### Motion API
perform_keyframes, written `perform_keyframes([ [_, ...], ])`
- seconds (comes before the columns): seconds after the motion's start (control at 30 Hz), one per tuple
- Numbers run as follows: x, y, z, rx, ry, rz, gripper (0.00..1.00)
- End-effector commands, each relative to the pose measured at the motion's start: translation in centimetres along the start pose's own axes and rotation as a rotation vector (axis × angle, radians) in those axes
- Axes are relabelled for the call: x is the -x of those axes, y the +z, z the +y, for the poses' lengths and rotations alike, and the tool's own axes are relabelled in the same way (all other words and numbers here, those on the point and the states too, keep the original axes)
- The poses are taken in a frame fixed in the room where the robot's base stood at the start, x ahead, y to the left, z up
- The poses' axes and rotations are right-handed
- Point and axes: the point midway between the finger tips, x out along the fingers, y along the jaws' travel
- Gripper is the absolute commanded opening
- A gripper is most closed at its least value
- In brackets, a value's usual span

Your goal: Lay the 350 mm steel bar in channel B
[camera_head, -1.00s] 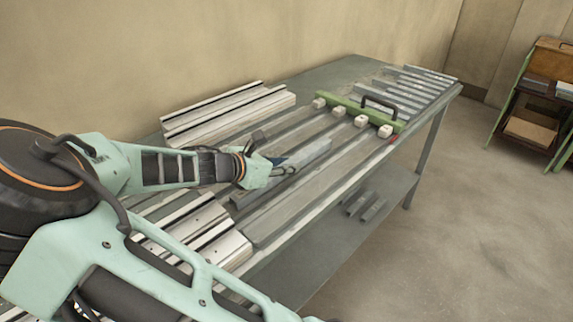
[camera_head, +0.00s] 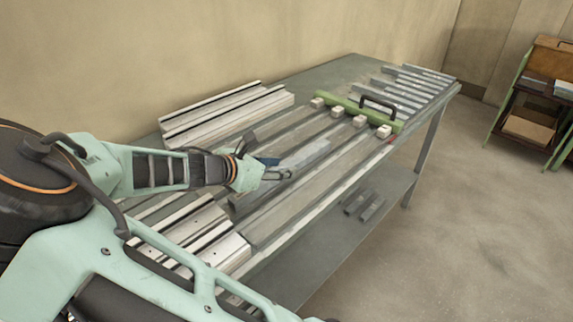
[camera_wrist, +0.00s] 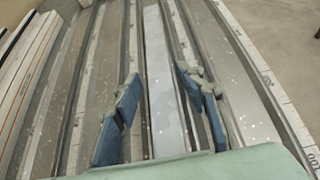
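A grey steel bar (camera_head: 305,153) lies lengthwise among the channels (camera_head: 285,205) of the bench, beyond my gripper. In the wrist view the bar (camera_wrist: 165,90) runs between my two blue fingers, with a gap visible on each side. My gripper (camera_head: 280,168) is open low over the bar's near part; it also shows in the wrist view (camera_wrist: 163,105). I cannot read a channel letter or the bar's length. The bar's near end is hidden by my gripper.
A green clamp beam (camera_head: 352,111) with a black handle and several pale blocks spans the channels at the far end. Several more bars (camera_head: 410,90) lie beyond it. Pale profiles (camera_head: 225,113) lie at the back, others (camera_head: 215,240) at the near end.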

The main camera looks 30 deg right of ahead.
Motion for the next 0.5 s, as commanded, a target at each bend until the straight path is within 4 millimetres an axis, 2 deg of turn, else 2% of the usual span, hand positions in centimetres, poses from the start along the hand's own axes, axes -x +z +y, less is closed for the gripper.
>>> perform_keyframes([
  [0.03, 1.5, 0.4, 0.1, 0.001, 0.005, 0.002, 0.39],
  [0.2, 5.5, 0.6, 0.1, -0.002, 0.003, -0.001, 0.39],
  [0.33, 7.8, 0.6, 0.1, -0.003, 0.003, -0.003, 0.39],
  [0.5, 9.7, 0.5, 0.1, -0.004, 0.0, -0.005, 0.39],
])
